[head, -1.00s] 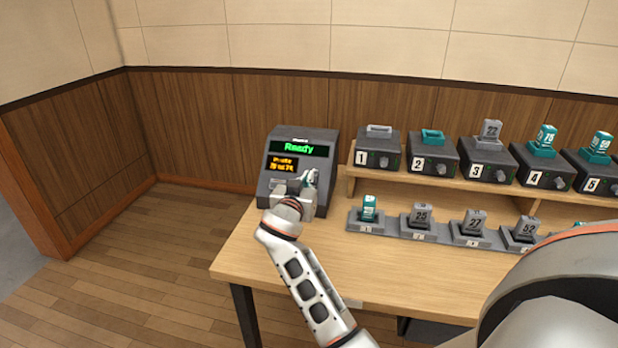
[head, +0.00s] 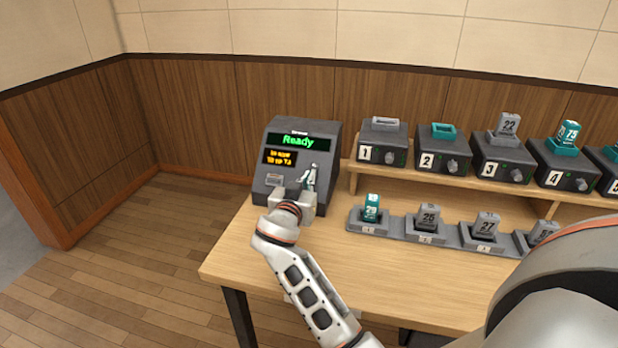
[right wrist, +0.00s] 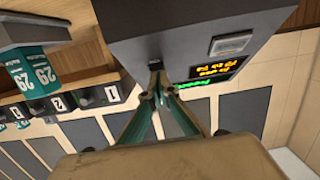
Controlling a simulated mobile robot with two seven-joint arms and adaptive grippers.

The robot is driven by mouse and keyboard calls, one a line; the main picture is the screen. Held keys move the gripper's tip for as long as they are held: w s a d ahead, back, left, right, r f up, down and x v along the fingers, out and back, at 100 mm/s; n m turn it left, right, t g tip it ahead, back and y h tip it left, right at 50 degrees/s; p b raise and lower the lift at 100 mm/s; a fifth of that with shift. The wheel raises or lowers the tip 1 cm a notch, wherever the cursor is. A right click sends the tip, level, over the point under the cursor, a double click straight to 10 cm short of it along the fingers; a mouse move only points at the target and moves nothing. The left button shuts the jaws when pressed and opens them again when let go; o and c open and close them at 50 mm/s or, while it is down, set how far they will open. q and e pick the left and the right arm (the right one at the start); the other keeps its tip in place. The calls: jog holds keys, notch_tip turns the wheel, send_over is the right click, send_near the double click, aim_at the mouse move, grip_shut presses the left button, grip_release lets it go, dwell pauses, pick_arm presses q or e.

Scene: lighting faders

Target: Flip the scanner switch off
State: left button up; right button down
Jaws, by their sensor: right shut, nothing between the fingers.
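The scanner (head: 325,140) is a dark grey console at the left end of the table, with a green "Ready" display and a smaller orange text display. My right gripper (head: 311,170) is in front of its face, right of the orange display, fingertips pointing at the panel. In the right wrist view the fingers (right wrist: 160,88) are together and empty, close to a small black part (right wrist: 155,66) on the scanner (right wrist: 185,35) that looks like the switch. I cannot tell whether they touch, nor which way it is set. My left gripper is not in view.
To the right, a wooden shelf (head: 400,177) holds several numbered dark boxes. A grey rack (head: 393,225) with numbered pieces stands in front of it. The table's front (head: 240,260) is clear.

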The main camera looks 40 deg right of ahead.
jog(key=shift+f+t+b, duration=0.3)
jog(key=shift+f+b, duration=0.35)
jog(key=shift+b, duration=0.25)
jog(key=shift+w+d+h+b, duration=0.15)
jog(key=shift+h+b, duration=0.15)
jog(key=shift+b, duration=0.35)
jog(key=shift+r, duration=0.35)
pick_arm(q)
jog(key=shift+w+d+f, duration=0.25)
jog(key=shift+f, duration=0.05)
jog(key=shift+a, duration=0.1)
